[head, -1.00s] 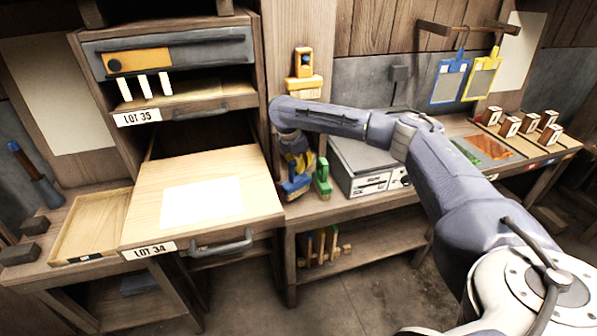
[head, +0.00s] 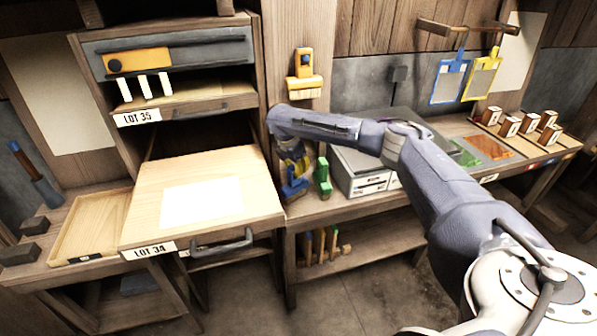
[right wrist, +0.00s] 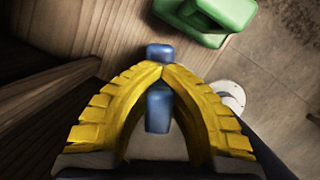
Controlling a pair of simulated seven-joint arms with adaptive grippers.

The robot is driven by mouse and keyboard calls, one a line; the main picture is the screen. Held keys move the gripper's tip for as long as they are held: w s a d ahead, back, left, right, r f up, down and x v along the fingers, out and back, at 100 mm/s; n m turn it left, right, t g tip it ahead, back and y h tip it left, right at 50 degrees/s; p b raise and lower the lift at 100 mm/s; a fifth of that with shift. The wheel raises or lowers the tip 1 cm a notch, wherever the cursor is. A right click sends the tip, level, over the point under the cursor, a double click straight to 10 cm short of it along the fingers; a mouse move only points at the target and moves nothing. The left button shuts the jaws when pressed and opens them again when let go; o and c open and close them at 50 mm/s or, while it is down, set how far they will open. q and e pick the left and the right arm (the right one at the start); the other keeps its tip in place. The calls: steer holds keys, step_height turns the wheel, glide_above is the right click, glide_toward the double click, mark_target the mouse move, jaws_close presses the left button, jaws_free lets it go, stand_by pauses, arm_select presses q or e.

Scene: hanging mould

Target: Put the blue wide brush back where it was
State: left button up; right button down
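My right gripper (head: 297,164) points down in front of the wooden post, left of the grey box. In the right wrist view its yellow fingers (right wrist: 165,70) come together at the tips around a blue handle (right wrist: 158,110). The blue wide brush (head: 293,188) shows just below the fingers in the head view, low by the post's foot. Its upper part is hidden by the gripper, and I cannot tell whether it touches the bench. My left gripper is not in view.
A yellow brush (head: 304,84) hangs on the post above. A green object (head: 323,178) stands close right of the blue brush, also in the wrist view (right wrist: 215,18). The open LOT 34 drawer (head: 240,215) juts out at left. A grey box (head: 360,178) stands right.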

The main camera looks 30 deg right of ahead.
steer(key=shift+f, duration=0.15)
steer(key=c, duration=1.6)
jaws_free()
steer(key=v, duration=1.2)
